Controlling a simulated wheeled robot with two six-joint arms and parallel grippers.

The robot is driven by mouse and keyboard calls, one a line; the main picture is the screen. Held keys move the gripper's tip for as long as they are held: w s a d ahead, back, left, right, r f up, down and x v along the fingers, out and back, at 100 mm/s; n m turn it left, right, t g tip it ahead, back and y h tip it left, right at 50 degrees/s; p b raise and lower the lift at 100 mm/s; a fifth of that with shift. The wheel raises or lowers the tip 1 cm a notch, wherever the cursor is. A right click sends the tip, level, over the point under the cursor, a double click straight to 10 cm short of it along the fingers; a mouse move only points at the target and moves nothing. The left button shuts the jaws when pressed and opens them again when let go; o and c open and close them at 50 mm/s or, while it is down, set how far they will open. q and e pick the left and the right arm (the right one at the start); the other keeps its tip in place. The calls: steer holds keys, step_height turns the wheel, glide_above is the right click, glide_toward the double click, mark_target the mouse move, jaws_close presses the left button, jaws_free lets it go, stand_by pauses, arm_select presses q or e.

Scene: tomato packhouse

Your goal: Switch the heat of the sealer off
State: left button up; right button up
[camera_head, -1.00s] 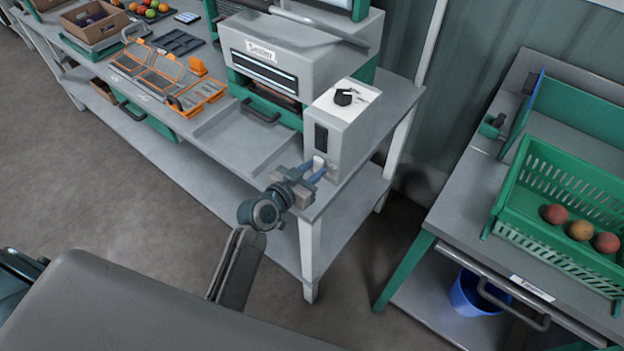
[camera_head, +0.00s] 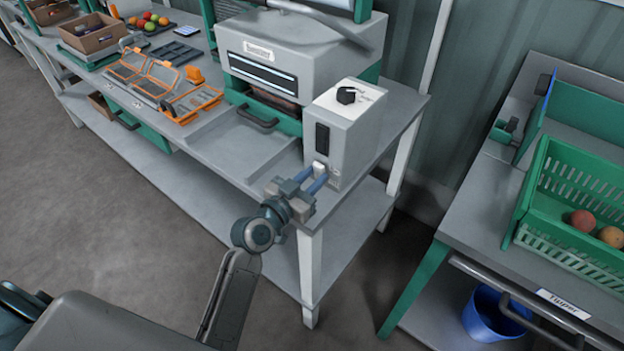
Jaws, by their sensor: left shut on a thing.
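The sealer (camera_head: 300,48) stands on the grey bench with a grey control box (camera_head: 351,135) at its front right corner. On the box's sloping top is a black round knob (camera_head: 346,95). Its front has a dark upright panel (camera_head: 322,138) and, low down, a small white piece (camera_head: 318,168) like a switch. My left gripper (camera_head: 318,178) reaches up from below, its blue fingers shut on the white piece at the box's lower front. The fingers hide part of it, so its setting cannot be told. My right gripper is not in view.
An orange-framed tray (camera_head: 190,103) and cardboard boxes (camera_head: 94,37) lie along the bench (camera_head: 228,147) to the left. At right, another table holds a green crate (camera_head: 545,195) with fruit, above a blue bucket (camera_head: 492,316). Open floor lies in front of the bench.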

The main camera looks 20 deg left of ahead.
arm_select(q)
steer(key=o, duration=1)
steer(key=shift+s+a, duration=0.1)
steer(key=shift+s, duration=0.15)
steer(key=shift+b+v, duration=1)
steer(key=shift+v, duration=4.15)
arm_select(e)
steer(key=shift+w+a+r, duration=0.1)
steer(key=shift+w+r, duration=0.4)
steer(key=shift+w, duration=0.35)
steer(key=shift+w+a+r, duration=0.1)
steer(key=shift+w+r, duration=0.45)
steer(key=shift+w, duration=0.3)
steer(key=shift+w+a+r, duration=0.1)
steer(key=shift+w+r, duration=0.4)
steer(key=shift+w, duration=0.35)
